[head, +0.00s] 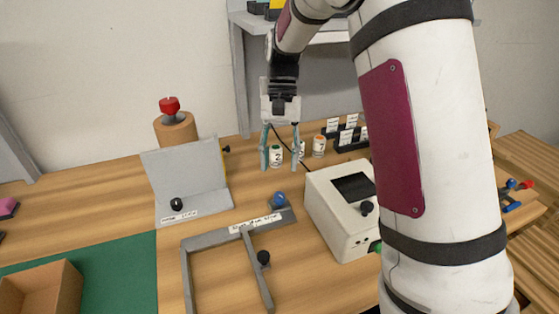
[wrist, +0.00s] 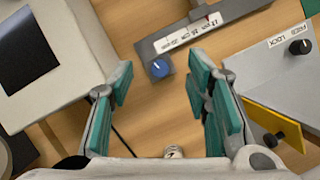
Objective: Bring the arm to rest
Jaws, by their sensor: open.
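My gripper (head: 280,160) hangs down from my arm over the back middle of the table in the head view. Its two teal-padded fingers are spread apart. In the wrist view my gripper (wrist: 165,100) shows the fingers on both sides with nothing held between them. A blue knob (wrist: 158,68) on a grey bracket lies beyond the fingertips there. In the head view small labelled vials (head: 276,155) stand close to the fingers; I cannot tell whether any touch.
A white box with a dark screen (head: 325,215) stands right of centre. A grey angled panel (head: 190,170) and a red-topped cylinder (head: 170,105) stand left. A grey frame (head: 188,270) lies in front. A green mat (head: 120,270) and wooden box (head: 68,285) are front left.

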